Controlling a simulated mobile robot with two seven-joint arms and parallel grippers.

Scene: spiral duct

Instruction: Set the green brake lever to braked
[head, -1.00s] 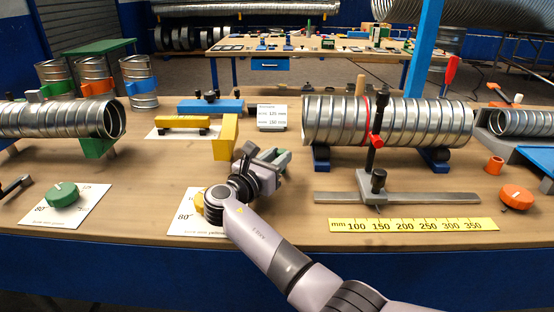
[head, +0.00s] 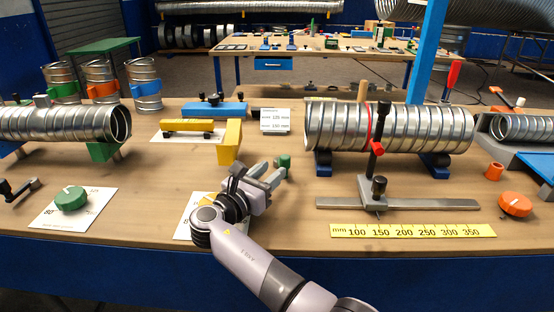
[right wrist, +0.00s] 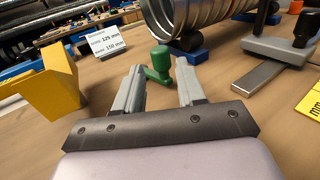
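The green brake lever (right wrist: 160,66) is a small green crank with an upright rounded knob and a short arm, standing on the table. In the right wrist view it sits just beyond and between the fingertips, apart from both. In the head view the lever (head: 284,161) shows just beyond the gripper. My right gripper (head: 274,175) is open, its two grey fingers pointing at the lever; it also shows in the right wrist view (right wrist: 162,92). Whether the lever is at braked, I cannot tell. My left gripper is not in view.
A ribbed metal duct (head: 390,127) lies on blue supports behind and right of the lever. A yellow block (head: 228,142) stands to its left. A grey gauge stand (head: 380,203) and yellow ruler (head: 413,231) lie to the right. A green dial (head: 71,198) sits at left.

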